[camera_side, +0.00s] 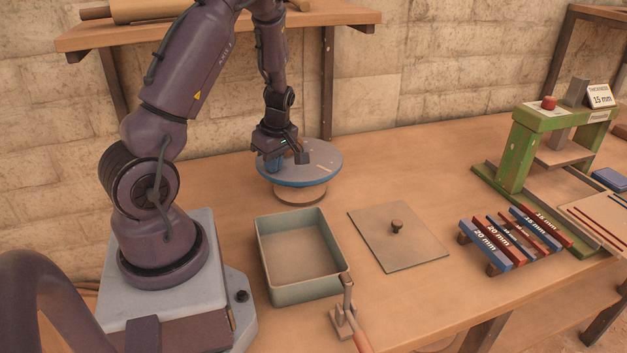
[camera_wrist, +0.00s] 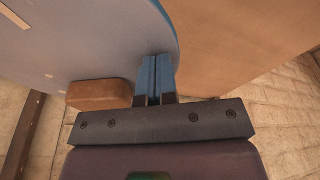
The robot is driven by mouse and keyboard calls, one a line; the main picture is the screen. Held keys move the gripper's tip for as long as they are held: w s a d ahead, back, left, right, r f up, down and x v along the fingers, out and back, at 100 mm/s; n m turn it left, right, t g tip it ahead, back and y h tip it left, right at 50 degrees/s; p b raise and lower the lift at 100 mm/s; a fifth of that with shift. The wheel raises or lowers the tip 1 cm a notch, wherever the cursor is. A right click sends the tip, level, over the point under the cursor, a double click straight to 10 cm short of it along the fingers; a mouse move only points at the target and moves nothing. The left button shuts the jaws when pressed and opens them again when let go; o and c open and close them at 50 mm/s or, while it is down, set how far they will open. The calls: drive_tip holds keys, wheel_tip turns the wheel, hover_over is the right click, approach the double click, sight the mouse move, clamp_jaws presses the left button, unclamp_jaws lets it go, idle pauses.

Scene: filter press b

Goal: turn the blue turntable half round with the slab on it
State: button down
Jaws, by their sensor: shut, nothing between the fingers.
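The turntable (camera_side: 325,160) is a round grey disc with a blue rim on a brown foot, on the far side of the bench. It fills the upper left of the wrist view (camera_wrist: 85,40). My gripper (camera_side: 272,165) is at the disc's left side, pointing down. In the wrist view its two blue fingers (camera_wrist: 157,60) are shut together, empty, close to the rim; I cannot tell whether they touch it. A brown block (camera_wrist: 100,93) shows beside the fingers at the disc's edge. I cannot make out a slab for certain; my gripper covers part of the disc.
A grey-green tray (camera_side: 262,240) and a flat plate with a knob (camera_side: 397,228) lie in front of the turntable. Striped thickness bars (camera_side: 505,240) and a green press (camera_side: 520,145) stand to the right. A wall shelf (camera_side: 225,30) is behind. Bench right of the turntable is clear.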

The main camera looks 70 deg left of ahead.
sight(297, 176)
drive_tip(key=shift+w+d, duration=0.2)
drive_tip(key=shift+d, duration=0.3)
drive_tip(key=shift+w+d, duration=0.15)
drive_tip(key=shift+w+d, duration=0.5)
drive_tip(key=shift+d, duration=0.1)
drive_tip(key=shift+w, duration=0.15)
drive_tip(key=shift+w+d, duration=0.5)
drive_tip(key=shift+w, duration=0.15)
drive_tip(key=shift+w+d, duration=0.1)
drive_tip(key=shift+w, duration=0.05)
idle(0.4)
drive_tip(key=shift+w+d, duration=0.3)
drive_tip(key=shift+w, duration=0.4)
